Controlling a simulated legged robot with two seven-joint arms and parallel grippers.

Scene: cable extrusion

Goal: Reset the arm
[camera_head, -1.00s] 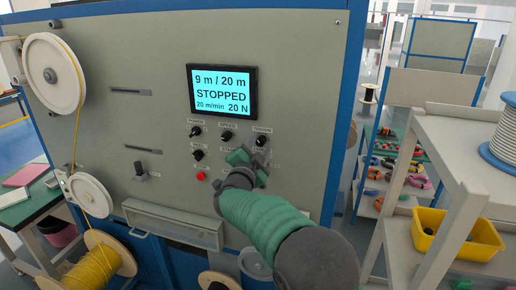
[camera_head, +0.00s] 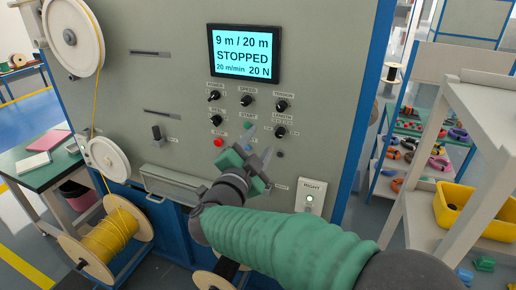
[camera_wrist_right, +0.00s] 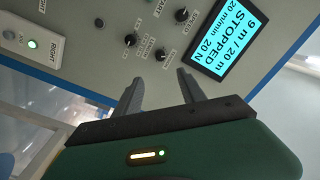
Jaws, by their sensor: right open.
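My right arm, with a green sleeve, comes in from the lower right in the head view. My right gripper (camera_head: 257,147) is in front of the grey machine panel (camera_head: 330,60), below the knobs and right of the red button (camera_head: 219,142). Its two dark fingers are apart with nothing between them, as the right wrist view (camera_wrist_right: 160,84) also shows. It hides part of the panel's lower controls. The display (camera_head: 244,54) reads "9 m / 20 m", "STOPPED", "20 m/min" and "20 N". My left gripper is not in view.
A box labelled RIGHT (camera_head: 311,195) with a lit green button is on the panel's lower right. A yellow cable spool (camera_head: 105,240) is at lower left. A grey shelf with a yellow bin (camera_head: 487,217) stands at the right. A small tray (camera_head: 172,184) juts from the panel.

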